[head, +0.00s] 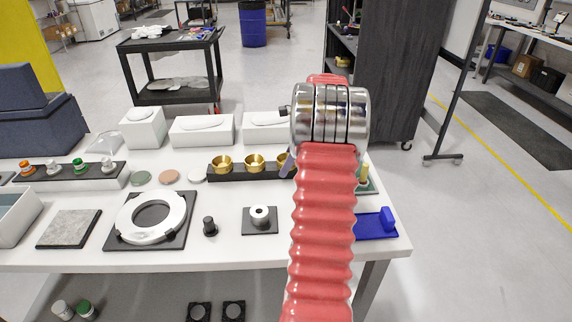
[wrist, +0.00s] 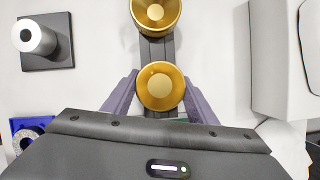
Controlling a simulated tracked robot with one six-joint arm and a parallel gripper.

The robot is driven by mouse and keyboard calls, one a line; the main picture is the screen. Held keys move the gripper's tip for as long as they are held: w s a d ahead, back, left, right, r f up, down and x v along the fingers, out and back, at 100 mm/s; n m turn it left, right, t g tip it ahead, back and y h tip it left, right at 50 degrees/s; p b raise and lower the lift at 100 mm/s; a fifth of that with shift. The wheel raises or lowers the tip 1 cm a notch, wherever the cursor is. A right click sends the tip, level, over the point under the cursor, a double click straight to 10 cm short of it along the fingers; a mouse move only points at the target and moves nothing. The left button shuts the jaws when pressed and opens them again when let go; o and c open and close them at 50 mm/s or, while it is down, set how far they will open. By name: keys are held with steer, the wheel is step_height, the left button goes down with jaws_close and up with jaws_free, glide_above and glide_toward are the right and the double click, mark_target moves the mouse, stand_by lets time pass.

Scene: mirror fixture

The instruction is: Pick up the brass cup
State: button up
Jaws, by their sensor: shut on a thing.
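The brass cup (wrist: 161,86) sits between the two purple-grey fingers of my gripper (wrist: 161,95), which are shut on its sides in the wrist view. Its round gold rim and paler inner bottom face the camera. In the head view a part of this cup (head: 282,160) shows at the left edge of my red arm, with one finger (head: 288,167) beside it. The arm hides the rest. The cup is over the black holder (head: 238,174); I cannot tell whether it is still seated there.
Two more brass cups (head: 221,163) (head: 255,163) stand in the holder to the left; the nearer one also shows in the wrist view (wrist: 156,12). White boxes (head: 202,129) stand behind. A blue bracket (head: 376,226) lies right.

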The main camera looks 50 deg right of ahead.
steer(key=shift+r, duration=0.15)
step_height(320, 180, up, 10)
stand_by(0.5)
stand_by(0.5)
steer(key=a+r, duration=0.6)
steer(key=a, duration=0.4)
steer(key=s+a+f, duration=0.6)
steer(key=a+f, duration=0.1)
steer(key=a, duration=0.4)
steer(key=shift+s+f, duration=0.2)
steer(key=shift+f, duration=0.15)
